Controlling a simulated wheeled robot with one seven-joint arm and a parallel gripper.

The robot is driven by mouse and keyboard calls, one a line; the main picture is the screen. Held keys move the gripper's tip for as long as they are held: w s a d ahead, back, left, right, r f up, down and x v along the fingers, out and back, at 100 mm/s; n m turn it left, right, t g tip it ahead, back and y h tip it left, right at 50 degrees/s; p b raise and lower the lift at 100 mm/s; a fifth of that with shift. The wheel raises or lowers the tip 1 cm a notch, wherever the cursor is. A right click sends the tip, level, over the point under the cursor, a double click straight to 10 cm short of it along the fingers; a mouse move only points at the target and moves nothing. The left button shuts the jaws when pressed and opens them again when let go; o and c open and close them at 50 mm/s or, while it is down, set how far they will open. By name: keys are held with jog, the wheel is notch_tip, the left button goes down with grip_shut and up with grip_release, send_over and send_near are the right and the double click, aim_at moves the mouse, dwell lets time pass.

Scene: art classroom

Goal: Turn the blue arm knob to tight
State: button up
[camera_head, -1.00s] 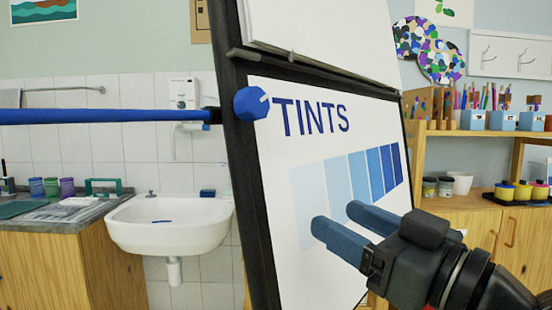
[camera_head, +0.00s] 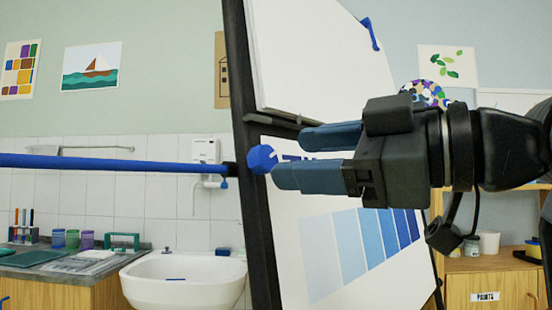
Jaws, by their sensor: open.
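The tips appear just right of the knob, one higher and one lower. I cannot tell whether they touch it. The fingers hide most of the word on the chart.
The tints chart (camera_head: 340,262) hangs on the easel (camera_head: 262,250) close behind my gripper. A second blue piece (camera_head: 370,33) shows at the easel's upper right. A white sink (camera_head: 183,285) stands at the lower left. Shelves with jars are at the right.

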aim_at(270, 159)
jog(key=shift+x, duration=2.4)
jog(key=c, duration=1)
